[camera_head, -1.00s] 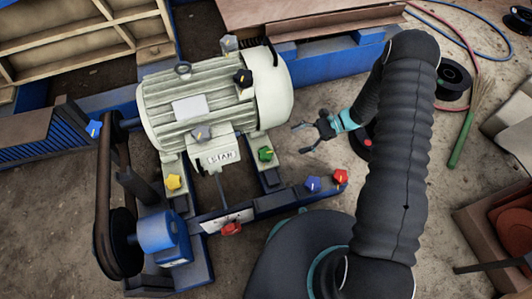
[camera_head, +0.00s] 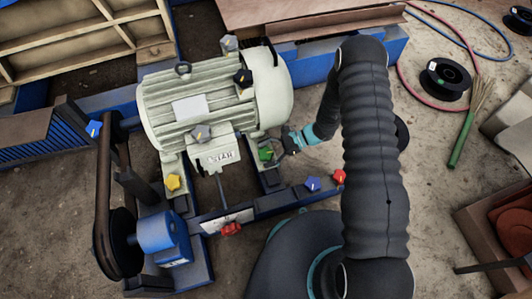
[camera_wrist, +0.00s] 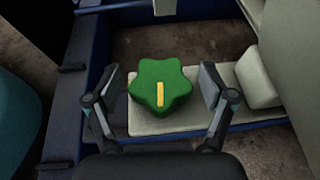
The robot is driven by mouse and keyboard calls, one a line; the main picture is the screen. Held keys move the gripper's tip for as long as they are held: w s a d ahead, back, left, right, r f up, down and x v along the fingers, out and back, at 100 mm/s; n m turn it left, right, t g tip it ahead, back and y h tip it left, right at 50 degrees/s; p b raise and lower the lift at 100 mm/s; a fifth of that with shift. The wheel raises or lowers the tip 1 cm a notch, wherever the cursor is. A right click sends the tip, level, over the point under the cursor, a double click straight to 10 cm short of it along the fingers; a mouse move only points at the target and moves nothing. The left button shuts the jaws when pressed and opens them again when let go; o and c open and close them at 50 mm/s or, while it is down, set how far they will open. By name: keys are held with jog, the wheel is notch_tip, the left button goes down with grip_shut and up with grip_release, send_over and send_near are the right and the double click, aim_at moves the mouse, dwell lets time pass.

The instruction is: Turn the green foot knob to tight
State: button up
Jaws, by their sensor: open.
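The green foot knob (camera_wrist: 161,87) is star-shaped with a yellow mark that runs nearly straight up and down in the wrist view. It sits on a pale motor foot (camera_wrist: 230,117). My gripper (camera_wrist: 164,88) is open, with one finger on each side of the knob; a gap shows between the left finger and the knob, and a smaller one at the right. In the head view my gripper (camera_head: 279,147) reaches in from the right at the green knob (camera_head: 265,154), which it partly covers.
The cream motor (camera_head: 205,105) stands just left of and behind the knob. Yellow (camera_head: 173,182), blue (camera_head: 312,184) and red (camera_head: 339,177) knobs are nearby, and a red one (camera_head: 231,229) is at the front. A cable spool (camera_head: 445,78) lies on the floor to the right.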

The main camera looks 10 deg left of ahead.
jog(key=c, duration=1.2)
jog(key=shift+o, duration=0.2)
jog(key=m+t+y+b, duration=0.1)
jog(key=m+t, duration=0.2)
jog(key=shift+s, duration=0.1)
jog(key=m+t+b, duration=0.2)
jog(key=m+t, duration=0.2)
jog(key=t, duration=0.1)
jog(key=shift+f+t, duration=0.15)
jog(key=shift+t, duration=0.15)
jog(key=m+t+b, duration=0.1)
jog(key=m+t, duration=0.1)
jog(key=m+t+h+b, duration=0.1)
jog(key=m+t, duration=0.1)
jog(key=shift+a+h, duration=0.1)
jog(key=shift+h, duration=0.2)
jog(key=shift+m+t+h+b, duration=0.6)
jog(key=shift+m+t, duration=0.6)
jog(key=shift+r, duration=0.2)
